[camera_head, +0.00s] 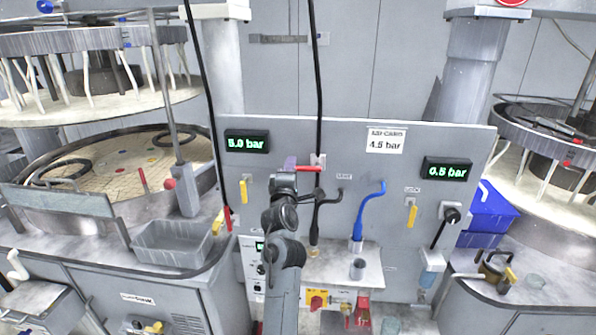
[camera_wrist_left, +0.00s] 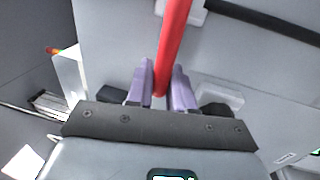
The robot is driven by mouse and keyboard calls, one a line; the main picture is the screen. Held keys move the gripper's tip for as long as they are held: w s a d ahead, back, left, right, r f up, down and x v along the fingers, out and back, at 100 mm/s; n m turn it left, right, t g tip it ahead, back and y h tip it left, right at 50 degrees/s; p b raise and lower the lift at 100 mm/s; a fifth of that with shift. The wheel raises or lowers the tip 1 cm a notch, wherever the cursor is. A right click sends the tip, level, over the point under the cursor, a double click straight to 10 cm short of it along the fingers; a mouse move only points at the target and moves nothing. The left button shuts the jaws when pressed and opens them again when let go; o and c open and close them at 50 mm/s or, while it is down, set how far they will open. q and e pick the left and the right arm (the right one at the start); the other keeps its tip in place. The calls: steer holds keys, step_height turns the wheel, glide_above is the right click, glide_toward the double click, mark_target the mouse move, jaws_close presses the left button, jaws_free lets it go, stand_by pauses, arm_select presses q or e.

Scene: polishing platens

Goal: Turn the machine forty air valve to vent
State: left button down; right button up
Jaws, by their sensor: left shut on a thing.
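A red valve lever (camera_head: 308,169) lies roughly level on the grey panel, left of its middle. My left gripper (camera_head: 290,164) reaches up to the panel with its purple fingers at the lever's left end. In the left wrist view the red lever (camera_wrist_left: 172,45) runs down between the two purple fingers (camera_wrist_left: 162,86), which are shut on it. The lever's pale mount (camera_wrist_left: 182,12) shows at the top of that view. A green display (camera_head: 247,142) reads 5.0 bar and another (camera_head: 447,171) reads 0.5 bar. My right gripper is not in view.
A placard (camera_head: 386,139) reads 4.5 bar. A black hose (camera_head: 318,80) hangs above the lever, and a blue hose (camera_head: 370,201) stands to its right. Yellow handles (camera_head: 412,215) are on the panel. A grey tray (camera_head: 171,243) sits at left.

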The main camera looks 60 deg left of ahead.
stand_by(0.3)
arm_select(q)
steer(key=c, duration=1.1)
jaws_free()
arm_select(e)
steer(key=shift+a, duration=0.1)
